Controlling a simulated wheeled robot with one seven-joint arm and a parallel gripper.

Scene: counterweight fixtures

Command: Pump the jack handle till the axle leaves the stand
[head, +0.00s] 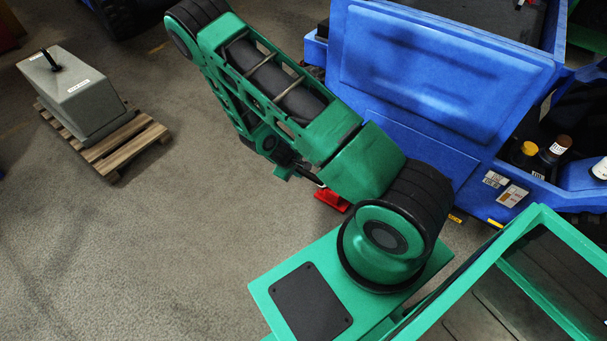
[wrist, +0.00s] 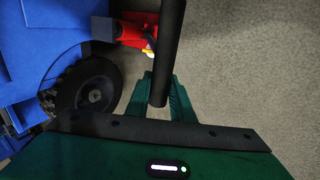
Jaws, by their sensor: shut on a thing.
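The black jack handle (wrist: 170,45) runs down the wrist view between the two green fingers of my gripper (wrist: 163,88), which is shut on it near its lower visible end. At the handle's far end is the red jack (wrist: 133,32), beside the blue vehicle. A red part of the jack (head: 331,199) also shows on the floor in the head view, partly behind my green arm.
The blue vehicle (head: 440,75) stands close on the right, with a black wheel (wrist: 90,92) in the wrist view. A grey counterweight (head: 75,90) rests on a wooden pallet (head: 125,145) at the left. The floor between pallet and my arm is clear.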

